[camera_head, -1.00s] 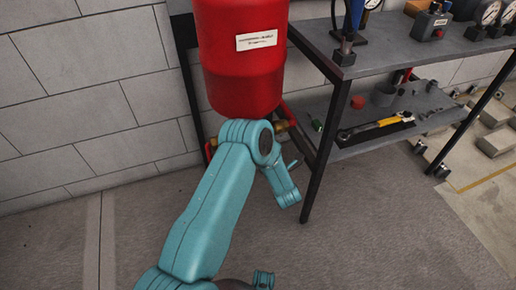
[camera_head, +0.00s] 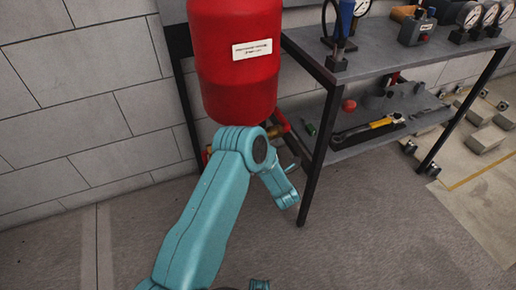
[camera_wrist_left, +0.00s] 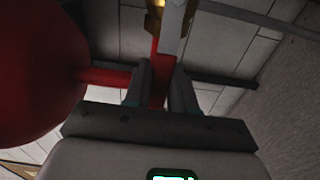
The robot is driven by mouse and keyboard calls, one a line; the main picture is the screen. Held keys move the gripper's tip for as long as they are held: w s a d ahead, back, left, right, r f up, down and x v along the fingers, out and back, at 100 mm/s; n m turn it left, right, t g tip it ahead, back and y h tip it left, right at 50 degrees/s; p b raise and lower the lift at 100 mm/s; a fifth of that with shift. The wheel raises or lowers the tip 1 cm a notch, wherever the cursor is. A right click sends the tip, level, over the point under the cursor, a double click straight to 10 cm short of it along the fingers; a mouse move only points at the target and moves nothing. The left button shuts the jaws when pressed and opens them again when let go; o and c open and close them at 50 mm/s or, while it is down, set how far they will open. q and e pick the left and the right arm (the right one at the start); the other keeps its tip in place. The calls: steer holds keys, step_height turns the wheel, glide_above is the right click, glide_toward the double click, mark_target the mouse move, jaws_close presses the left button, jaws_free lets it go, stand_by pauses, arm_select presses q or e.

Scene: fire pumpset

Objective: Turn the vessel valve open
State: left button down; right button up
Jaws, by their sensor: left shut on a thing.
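The red vessel (camera_head: 236,85) with a white label stands upright against the block wall in the head view. Brass fittings (camera_head: 271,132) and red pipe show under it, partly hidden by my teal left arm. In the left wrist view, the vessel (camera_wrist_left: 35,75) fills the left side and a red pipe runs from it. My left gripper (camera_wrist_left: 160,88) is shut on the red valve handle (camera_wrist_left: 157,70), which passes between its fingers. A brass part (camera_wrist_left: 154,20) shows beyond it. My left fingers are hidden in the head view. My right gripper is in neither view.
A dark metal shelf unit (camera_head: 400,50) stands right of the vessel, its front leg (camera_head: 313,160) close to my left arm. Gauges stand on top; a yellow-handled tool (camera_head: 368,130) lies on the lower shelf. Grey floor (camera_head: 370,225) is clear in front.

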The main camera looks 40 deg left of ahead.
arm_select(q)
steer(key=c, duration=1)
jaws_free()
steer(key=p+v, duration=0.4)
steer(key=v, duration=1.2)
steer(key=shift+s+d, duration=0.1)
steer(key=shift+d, duration=0.05)
